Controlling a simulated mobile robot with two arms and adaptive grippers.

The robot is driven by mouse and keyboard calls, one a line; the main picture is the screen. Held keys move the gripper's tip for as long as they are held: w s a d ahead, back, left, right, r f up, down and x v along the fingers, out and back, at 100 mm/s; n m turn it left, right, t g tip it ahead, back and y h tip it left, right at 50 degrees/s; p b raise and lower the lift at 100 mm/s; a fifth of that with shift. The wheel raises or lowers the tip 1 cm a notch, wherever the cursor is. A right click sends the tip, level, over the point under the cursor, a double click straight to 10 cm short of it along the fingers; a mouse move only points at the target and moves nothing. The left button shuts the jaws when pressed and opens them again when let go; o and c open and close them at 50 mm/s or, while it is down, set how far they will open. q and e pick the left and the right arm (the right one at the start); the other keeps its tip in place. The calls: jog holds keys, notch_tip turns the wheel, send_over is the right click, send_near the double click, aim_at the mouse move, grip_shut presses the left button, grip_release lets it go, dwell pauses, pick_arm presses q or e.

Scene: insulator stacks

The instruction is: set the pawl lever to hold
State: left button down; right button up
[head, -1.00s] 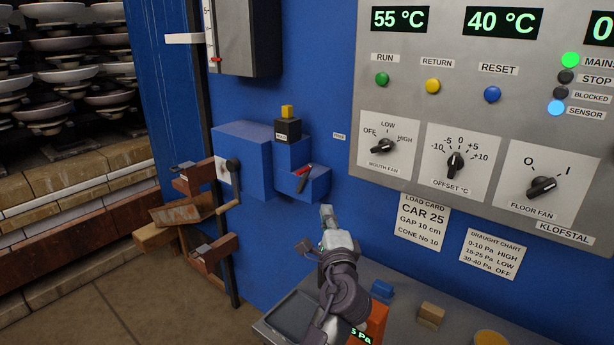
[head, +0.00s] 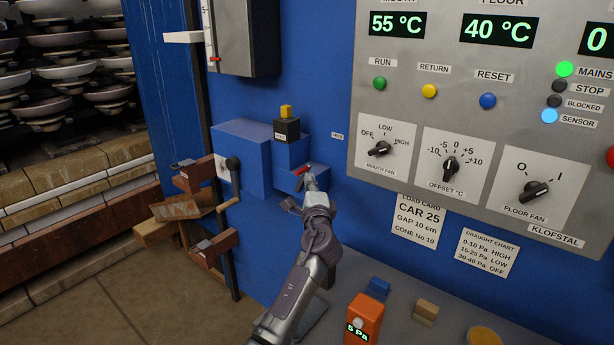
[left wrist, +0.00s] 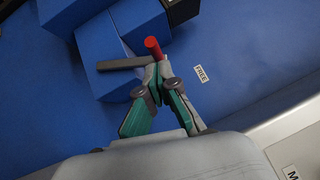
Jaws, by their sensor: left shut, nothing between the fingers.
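The pawl lever is a dark bar with a red knob (head: 303,170) on a small blue box (head: 290,182) beside the larger blue housing (head: 243,155). In the left wrist view its dark arm (left wrist: 122,63) runs to the right and ends in the red knob (left wrist: 152,46). My left gripper (head: 311,177) is shut and empty, its tips at the knob end of the lever. In the left wrist view the tips (left wrist: 159,72) are just below the knob; I cannot tell whether they touch. A FREE label (left wrist: 201,73) lies to the right. My right gripper is not in view.
A black block with a yellow top (head: 287,125) stands above the lever box. The control panel (head: 470,110) with dials is at the right. A shelf (head: 395,325) below holds an orange meter (head: 365,318) and small blocks. Open blue wall lies right of the lever.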

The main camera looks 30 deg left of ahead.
pick_arm(q)
jog(key=shift+a+r, duration=0.2)
jog(key=shift+a, duration=0.3)
jog(key=shift+a+r+p, duration=0.1)
jog(key=shift+r+p, duration=0.05)
jog(key=shift+p, duration=0.25)
jog(key=a+r+n+g+h+p, duration=0.1)
jog(key=p, duration=0.3)
jog(key=a+r+n+g+h+p, duration=0.1)
jog(key=a+n+p, duration=0.1)
jog(key=p, duration=0.3)
jog(key=shift+w+a+r+g, duration=0.1)
jog(key=shift+a+r+g, duration=0.2)
jog(key=shift+r, duration=0.05)
jog(key=shift+w+a+f, duration=0.1)
jog(key=shift+a, duration=1.1)
jog(key=shift+w+a+f, duration=0.1)
jog(key=shift+a, duration=1.1)
